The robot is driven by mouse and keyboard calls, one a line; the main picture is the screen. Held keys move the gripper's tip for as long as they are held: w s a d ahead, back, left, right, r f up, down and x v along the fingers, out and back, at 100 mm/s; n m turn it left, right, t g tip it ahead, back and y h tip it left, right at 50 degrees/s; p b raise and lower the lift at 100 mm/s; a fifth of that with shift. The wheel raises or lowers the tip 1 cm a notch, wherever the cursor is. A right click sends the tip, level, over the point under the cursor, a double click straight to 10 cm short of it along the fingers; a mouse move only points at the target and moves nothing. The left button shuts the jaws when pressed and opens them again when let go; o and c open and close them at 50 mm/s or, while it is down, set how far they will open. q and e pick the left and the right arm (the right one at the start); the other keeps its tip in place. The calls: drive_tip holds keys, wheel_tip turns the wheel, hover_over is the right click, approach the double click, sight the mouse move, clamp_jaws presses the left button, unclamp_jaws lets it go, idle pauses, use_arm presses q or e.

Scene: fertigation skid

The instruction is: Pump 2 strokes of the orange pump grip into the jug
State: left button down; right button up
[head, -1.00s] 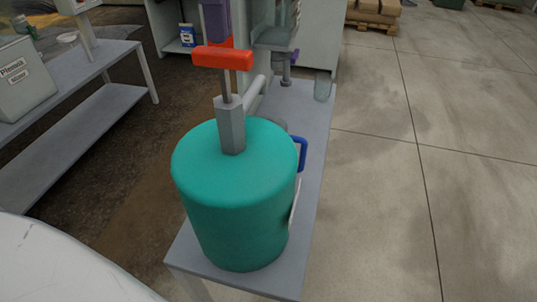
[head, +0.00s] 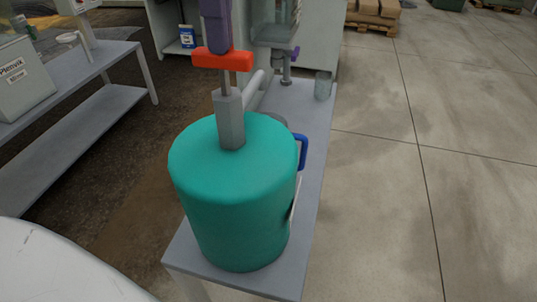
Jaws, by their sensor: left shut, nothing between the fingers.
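The orange pump grip (head: 222,59) is a crossbar on a thin rod above the grey pump body (head: 229,120). The pump stands on a teal drum (head: 232,195); a grey spout (head: 255,91) angles away behind it. My left gripper (head: 216,44) shows as a purple part at the top, shut and empty, at the grip's upper side; I cannot tell if they touch. A blue handle (head: 303,152) shows at the drum's right edge, perhaps the jug's; the jug itself is not clearly visible. My right gripper is not in view.
The drum stands on a narrow grey bench (head: 311,185). A grey shelf table (head: 95,65) with a labelled box (head: 22,82) is at left. The floor at right is clear.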

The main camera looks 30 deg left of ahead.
use_arm(q)
drive_tip(key=shift+f+b, duration=0.75)
drive_tip(key=shift+f, duration=0.6)
drive_tip(key=shift+r, duration=0.1)
drive_tip(key=shift+r+p, duration=2.55)
drive_tip(key=shift+p, duration=0.55)
drive_tip(key=shift+f, duration=0.2)
